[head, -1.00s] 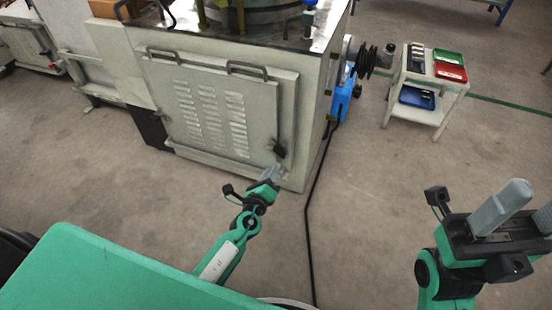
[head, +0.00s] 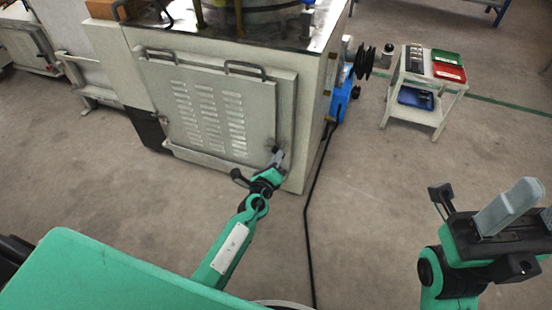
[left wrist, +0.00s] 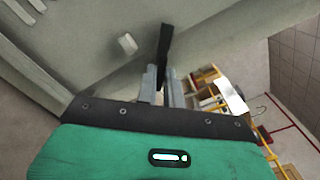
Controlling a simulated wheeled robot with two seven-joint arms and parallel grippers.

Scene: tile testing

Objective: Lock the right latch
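The right latch (head: 276,149) is a small black handle at the right edge of the grey louvred panel (head: 262,115). In the left wrist view the black latch (left wrist: 164,45) stands up between the two grey fingers of my left gripper (left wrist: 162,84). The fingers are close on both sides of it; whether they press on it I cannot tell. In the head view my left gripper (head: 277,160) is at the latch and partly covers it. My right gripper (head: 525,212) is at the lower right, its fingers apart and empty, far from the panel.
Two bar handles, one of them the right-hand handle (head: 245,68), are at the panel's top. A cart (head: 440,110) with red and green trays stands at the right. A black cable (head: 308,220) runs down the floor right of the machine. A green surface (head: 90,275) fills the lower left.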

